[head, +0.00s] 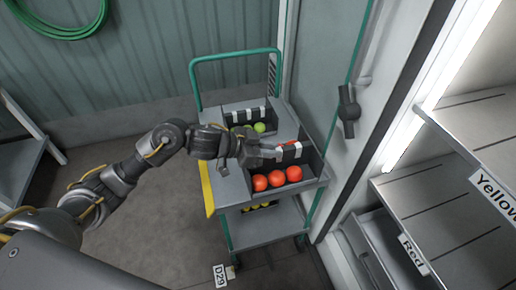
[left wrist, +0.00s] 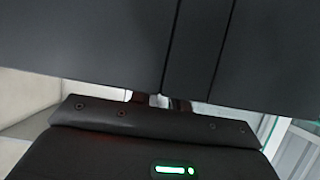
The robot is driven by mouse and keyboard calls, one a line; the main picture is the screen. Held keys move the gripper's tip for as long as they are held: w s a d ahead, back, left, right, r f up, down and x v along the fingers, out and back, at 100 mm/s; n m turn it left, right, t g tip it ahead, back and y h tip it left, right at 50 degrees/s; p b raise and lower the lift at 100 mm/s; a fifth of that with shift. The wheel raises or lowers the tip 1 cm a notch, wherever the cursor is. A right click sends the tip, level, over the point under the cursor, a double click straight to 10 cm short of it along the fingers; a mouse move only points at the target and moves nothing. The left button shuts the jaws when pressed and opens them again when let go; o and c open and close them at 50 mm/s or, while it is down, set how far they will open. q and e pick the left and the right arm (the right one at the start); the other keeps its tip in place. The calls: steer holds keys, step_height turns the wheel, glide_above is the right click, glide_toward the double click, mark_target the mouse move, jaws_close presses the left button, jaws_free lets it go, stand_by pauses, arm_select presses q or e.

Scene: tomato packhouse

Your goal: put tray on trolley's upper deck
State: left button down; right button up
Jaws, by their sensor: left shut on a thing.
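The trolley (head: 232,192) has a green handle and a grey upper deck. A dark tray (head: 318,167) with red tomatoes sits at the deck's front right; whether it rests fully on the deck I cannot tell. My left gripper (head: 275,152) reaches in from the left and is shut on this tray near its far left side; the fingertips are hard to make out. In the left wrist view a dark surface, seemingly the tray (left wrist: 90,40), fills the top, close to the gripper body. My right gripper is not in view.
Another dark tray (head: 240,118) with green tomatoes stands at the deck's back. Shelves labelled Yellow (head: 470,140) and Red (head: 385,250) stand at right, beside a door with a dark handle (head: 349,108). Floor at left is clear.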

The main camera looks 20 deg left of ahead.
arm_select(q)
steer(key=w+a, duration=0.1)
steer(key=w+a+f, duration=0.1)
steer(key=w, duration=0.2)
steer(key=shift+a+f, duration=0.4)
steer(key=w+a+f+p, duration=0.1)
steer(key=w+a+f, duration=0.2)
steer(key=f, duration=0.6)
steer(key=shift+w+f, duration=0.25)
steer(key=shift+w, duration=0.7)
steer(key=shift+f, duration=0.2)
steer(key=c, duration=1.3)
jaws_free()
steer(key=shift+a, duration=0.1)
steer(key=shift+c, duration=0.2)
